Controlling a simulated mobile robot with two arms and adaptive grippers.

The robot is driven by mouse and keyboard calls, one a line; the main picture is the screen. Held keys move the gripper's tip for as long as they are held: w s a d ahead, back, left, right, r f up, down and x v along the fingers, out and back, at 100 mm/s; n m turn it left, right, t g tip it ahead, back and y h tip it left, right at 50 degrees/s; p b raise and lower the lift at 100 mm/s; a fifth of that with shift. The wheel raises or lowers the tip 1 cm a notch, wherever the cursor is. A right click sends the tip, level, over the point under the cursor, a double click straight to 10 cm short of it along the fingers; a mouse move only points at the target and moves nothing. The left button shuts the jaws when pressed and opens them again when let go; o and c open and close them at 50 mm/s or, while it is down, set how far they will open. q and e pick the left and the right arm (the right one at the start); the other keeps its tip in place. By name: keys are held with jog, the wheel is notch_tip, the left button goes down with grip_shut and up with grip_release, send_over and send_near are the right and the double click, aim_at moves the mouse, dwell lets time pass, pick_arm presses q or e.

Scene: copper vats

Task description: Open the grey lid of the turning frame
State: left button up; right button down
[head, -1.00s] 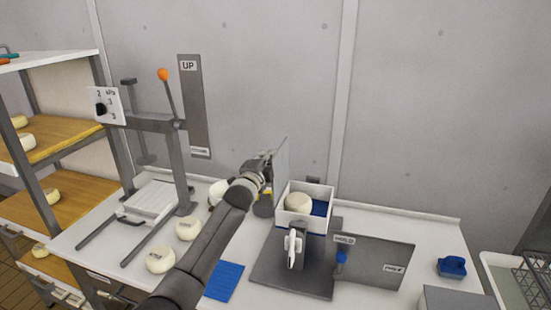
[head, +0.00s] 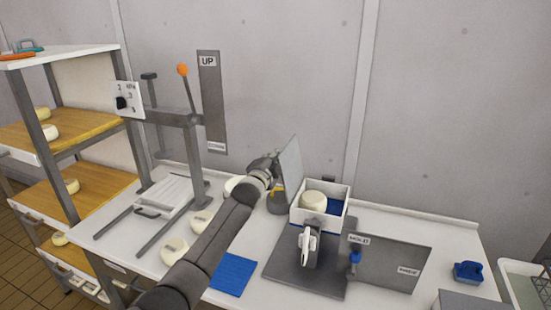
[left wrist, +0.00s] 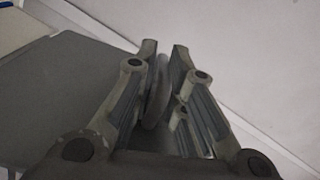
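The grey lid (head: 291,172) of the turning frame stands steeply raised at the left edge of the white box (head: 318,221). A pale round cheese (head: 313,202) sits in the open box. My left gripper (head: 270,162) is at the left, outer side of the lid, close against it. In the left wrist view, its fingers (left wrist: 164,46) stand apart with a narrow gap; a thin grey piece shows between them, and I cannot tell what it is. A flat grey surface fills the left of that view. My right gripper is not in view.
A press with an orange-knobbed lever (head: 182,70) stands left, near pale cheeses (head: 175,251). A white-handled clamp (head: 308,246) stands before the box. A shelf rack (head: 75,130) is far left.

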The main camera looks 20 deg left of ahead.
pick_arm(q)
jog(key=o, duration=0.3)
jog(key=shift+d+r, duration=0.1)
jog(key=shift+r, duration=0.2)
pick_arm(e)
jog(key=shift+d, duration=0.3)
pick_arm(q)
jog(key=shift+f, duration=0.15)
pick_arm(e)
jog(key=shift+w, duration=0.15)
pick_arm(q)
jog(key=shift+s, duration=0.15)
jog(key=shift+s+f, duration=0.1)
jog(key=shift+s, duration=0.4)
jog(key=s, duration=1)
jog(key=shift+s+a, duration=0.3)
jog(key=shift+s, duration=0.1)
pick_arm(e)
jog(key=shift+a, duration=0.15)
